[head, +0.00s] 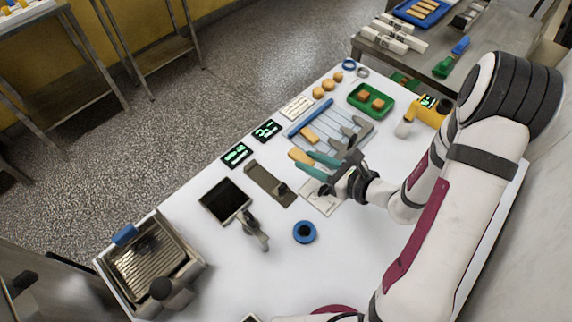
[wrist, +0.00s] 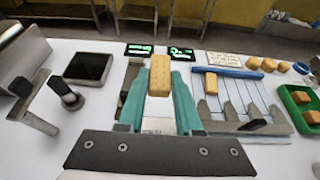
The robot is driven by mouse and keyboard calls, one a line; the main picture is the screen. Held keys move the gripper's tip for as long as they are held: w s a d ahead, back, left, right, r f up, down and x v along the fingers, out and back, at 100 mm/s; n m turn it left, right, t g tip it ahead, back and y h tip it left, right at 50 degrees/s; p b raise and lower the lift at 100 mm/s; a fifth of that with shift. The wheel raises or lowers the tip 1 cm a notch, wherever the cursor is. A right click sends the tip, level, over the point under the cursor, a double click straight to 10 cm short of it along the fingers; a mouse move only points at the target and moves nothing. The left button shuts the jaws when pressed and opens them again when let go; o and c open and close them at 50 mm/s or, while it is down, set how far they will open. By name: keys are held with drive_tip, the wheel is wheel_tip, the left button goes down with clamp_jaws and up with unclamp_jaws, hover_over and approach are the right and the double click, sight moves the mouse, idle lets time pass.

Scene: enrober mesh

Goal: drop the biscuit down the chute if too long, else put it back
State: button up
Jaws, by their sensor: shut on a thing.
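A tan, oblong biscuit (wrist: 160,75) is held upright between the teal fingers of my gripper (wrist: 158,92), with its upper part showing above them. In the head view the same biscuit (head: 298,156) shows at the tips of my gripper (head: 312,165), above the white table. A rack of grey bars (head: 345,118) with a blue edge bar lies just beyond, and another biscuit (head: 308,137) rests on its left part. A brown-grey plate with a small dark slider (head: 262,178) lies left of my gripper. I cannot tell for certain which fixture is the chute.
Two displays with green readouts (head: 236,153) (head: 267,130) stand along the far edge. A dark square plate (head: 225,200), a lever stand (head: 254,233) and a blue ring (head: 305,232) are nearer. A ridged metal box (head: 150,258) is front left. A green tray (head: 371,101) holds biscuit pieces.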

drive_tip(key=w+d+r+m+t+h, duration=0.2)
drive_tip(key=w+d+m+h, duration=0.25)
drive_tip(key=w+d, duration=0.4)
drive_tip(key=w+d+r+m+t+h, duration=0.1)
drive_tip(key=w+d+m+t+h, duration=0.1)
drive_tip(key=w+d+m+h, duration=0.45)
drive_tip(key=n+y, duration=0.1)
drive_tip(key=n, duration=0.1)
hover_over(334, 123)
drive_tip(key=f, duration=0.6)
drive_tip(key=shift+s+d+f, duration=0.1)
drive_tip(key=shift+s+d, duration=0.15)
drive_tip(key=shift+d, duration=0.1)
drive_tip(key=f, duration=0.4)
drive_tip(key=shift+w+a, duration=0.3)
drive_tip(key=shift+a, duration=0.05)
drive_tip(key=shift+f, duration=0.3)
drive_tip(key=shift+f, duration=0.2)
drive_tip(key=shift+f, duration=0.4)
drive_tip(key=o, duration=1)
